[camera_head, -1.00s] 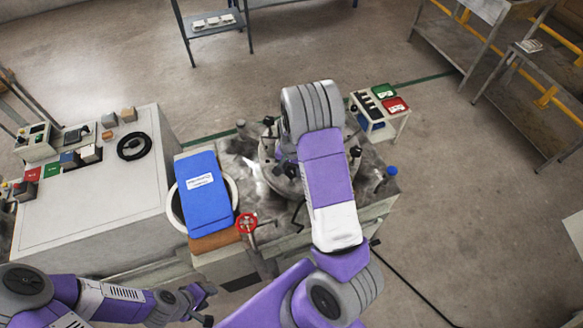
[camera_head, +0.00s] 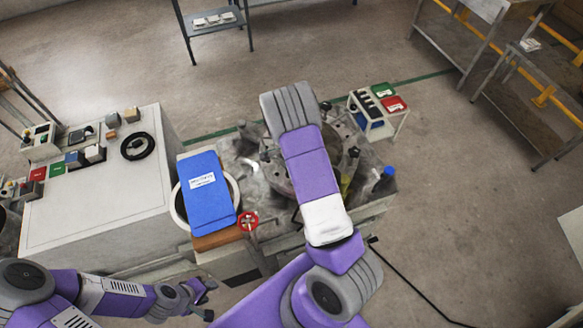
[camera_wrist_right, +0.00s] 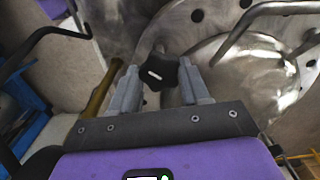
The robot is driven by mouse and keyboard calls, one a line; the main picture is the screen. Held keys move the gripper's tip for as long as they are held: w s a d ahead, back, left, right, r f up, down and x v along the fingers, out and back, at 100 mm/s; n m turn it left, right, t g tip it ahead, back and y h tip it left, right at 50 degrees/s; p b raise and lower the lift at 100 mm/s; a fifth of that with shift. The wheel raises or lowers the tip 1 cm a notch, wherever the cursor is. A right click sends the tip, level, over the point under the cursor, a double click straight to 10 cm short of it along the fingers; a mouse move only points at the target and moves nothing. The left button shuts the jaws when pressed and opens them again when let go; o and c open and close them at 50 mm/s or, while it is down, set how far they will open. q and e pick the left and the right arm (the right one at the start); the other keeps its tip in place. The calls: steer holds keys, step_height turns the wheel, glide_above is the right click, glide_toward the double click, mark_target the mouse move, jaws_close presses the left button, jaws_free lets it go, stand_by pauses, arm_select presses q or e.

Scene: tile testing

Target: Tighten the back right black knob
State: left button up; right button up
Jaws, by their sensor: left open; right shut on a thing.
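In the right wrist view a black star-shaped knob (camera_wrist_right: 162,73) with a pale slot on top sits between the fingers of my right gripper (camera_wrist_right: 160,80), which is shut on it. Behind it are the shiny metal discs of the round fixture (camera_wrist_right: 235,70). In the head view my right forearm covers the right gripper and part of the fixture (camera_head: 270,170). Other black knobs show there, one at the back (camera_head: 326,106) and one at the right (camera_head: 352,153). I cannot tell which knob position is gripped. My left gripper (camera_head: 207,293) is open and empty at the lower left.
A blue-capped bottle (camera_head: 386,178) stands at the right. Bent metal rods (camera_wrist_right: 270,12) rise close to the right gripper.

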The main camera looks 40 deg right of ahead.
steer(key=shift+m, duration=0.6)
steer(key=o, duration=1.1)
steer(key=shift+c, duration=0.2)
steer(key=shift+r+p, duration=0.65)
steer(key=shift+r, duration=3.15)
